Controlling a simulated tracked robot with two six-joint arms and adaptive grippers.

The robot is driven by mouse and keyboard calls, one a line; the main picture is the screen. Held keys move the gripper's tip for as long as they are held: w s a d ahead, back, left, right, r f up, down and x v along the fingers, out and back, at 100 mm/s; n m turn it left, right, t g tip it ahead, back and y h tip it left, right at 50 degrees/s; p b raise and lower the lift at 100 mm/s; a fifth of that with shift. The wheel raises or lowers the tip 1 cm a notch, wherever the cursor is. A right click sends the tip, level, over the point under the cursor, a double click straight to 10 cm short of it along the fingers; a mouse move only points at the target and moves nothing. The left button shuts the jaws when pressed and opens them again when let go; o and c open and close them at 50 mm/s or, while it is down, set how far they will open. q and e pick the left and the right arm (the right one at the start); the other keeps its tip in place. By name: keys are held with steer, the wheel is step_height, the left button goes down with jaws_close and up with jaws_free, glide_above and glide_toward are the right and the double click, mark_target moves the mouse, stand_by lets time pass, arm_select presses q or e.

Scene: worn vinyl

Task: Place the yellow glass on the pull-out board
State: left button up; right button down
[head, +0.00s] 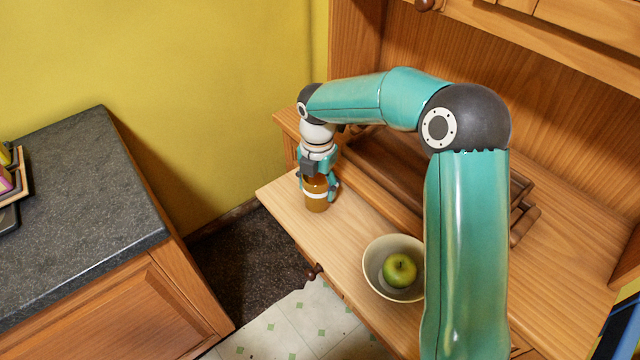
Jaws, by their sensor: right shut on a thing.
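The yellow glass (316,201) looks amber-brown with a pale band around it. It is upright at the left end of the pull-out board (352,232), a light wooden board with a dark knob at its front edge. My right gripper (319,184) reaches down from above and is shut on the glass, its fingers around the upper part. I cannot tell whether the bottom of the glass touches the board or is just above it. My left gripper is not in view.
A cream bowl (376,246) with a green apple (399,270) stands on the board, right of the glass, partly behind my arm. A dark wooden rack (383,170) is behind. A grey-topped counter (80,200) stands left, across a floor gap.

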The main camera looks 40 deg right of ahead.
steer(key=shift+c, duration=1.1)
jaws_free()
steer(key=shift+f, duration=0.15)
step_height(320, 180, up, 12)
